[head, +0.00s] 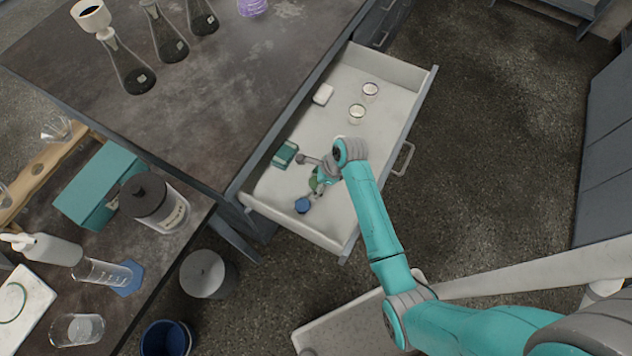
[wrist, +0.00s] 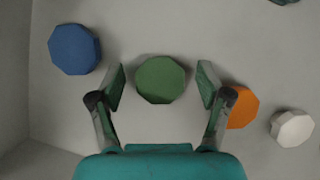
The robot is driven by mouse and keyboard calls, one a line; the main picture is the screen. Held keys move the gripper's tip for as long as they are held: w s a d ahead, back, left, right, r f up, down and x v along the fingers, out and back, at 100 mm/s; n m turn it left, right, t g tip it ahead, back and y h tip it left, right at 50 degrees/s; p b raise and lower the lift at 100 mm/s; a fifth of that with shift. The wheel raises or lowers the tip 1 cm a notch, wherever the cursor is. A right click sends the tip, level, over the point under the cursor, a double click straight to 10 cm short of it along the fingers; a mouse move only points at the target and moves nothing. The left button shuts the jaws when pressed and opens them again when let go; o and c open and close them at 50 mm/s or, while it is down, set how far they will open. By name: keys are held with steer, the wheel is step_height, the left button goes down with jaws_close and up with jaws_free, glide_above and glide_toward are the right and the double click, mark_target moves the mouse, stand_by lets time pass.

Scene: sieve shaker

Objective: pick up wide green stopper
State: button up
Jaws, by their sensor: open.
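The wide green stopper (wrist: 161,80) lies in the open drawer, an eight-sided piece seen from above in the wrist view. My gripper (wrist: 160,86) is open above it, with one finger on each side of the stopper and a visible gap on both sides. In the head view my gripper (head: 319,186) is low over the near part of the drawer, and the arm hides most of what is under it.
A blue stopper (wrist: 74,49) lies left of the green one. An orange stopper (wrist: 242,107) is close by my right finger, with a white stopper (wrist: 292,128) beyond it.

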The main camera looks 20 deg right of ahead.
steer(key=c, duration=1)
steer(key=shift+c, duration=0.2)
